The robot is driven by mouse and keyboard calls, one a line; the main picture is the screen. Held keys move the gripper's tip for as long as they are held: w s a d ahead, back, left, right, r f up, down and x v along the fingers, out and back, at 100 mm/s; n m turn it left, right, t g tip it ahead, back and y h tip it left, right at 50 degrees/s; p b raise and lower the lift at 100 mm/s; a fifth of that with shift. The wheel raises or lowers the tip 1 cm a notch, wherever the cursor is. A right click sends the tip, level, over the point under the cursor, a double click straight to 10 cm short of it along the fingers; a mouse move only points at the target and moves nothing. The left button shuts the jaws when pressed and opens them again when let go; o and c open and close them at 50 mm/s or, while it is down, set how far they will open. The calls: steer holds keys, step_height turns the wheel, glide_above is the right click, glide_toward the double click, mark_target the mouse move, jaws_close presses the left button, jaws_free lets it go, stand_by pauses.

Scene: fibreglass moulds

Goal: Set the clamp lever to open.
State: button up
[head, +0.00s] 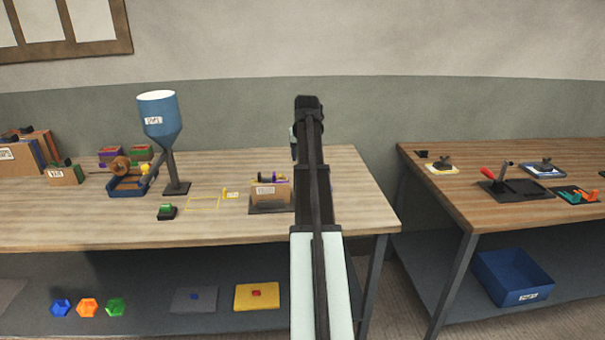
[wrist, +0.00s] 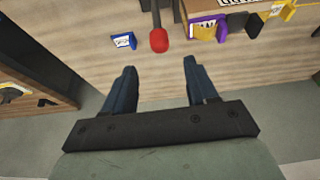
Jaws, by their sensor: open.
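In the wrist view, a lever with a red ball knob (wrist: 158,40) on a dark rod comes in from the top edge. In the head view my arm covers that part of the left bench. My gripper (wrist: 160,64) is open and empty. The knob appears just beyond its fingertips, roughly centred between them and not touching. I cannot tell the height gap or the lever's setting.
A cardboard box (head: 270,190) with purple and yellow pieces on top stands left of my arm. A small blue labelled thing (wrist: 123,41) lies beside the lever. A blue hopper (head: 158,118) stands farther left. The right bench (head: 430,185) holds another red-handled device (head: 487,171).

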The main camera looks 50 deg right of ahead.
steer(key=x, duration=1)
steer(key=shift+w+f, duration=0.1)
steer(key=shift+f, duration=0.15)
jaws_close()
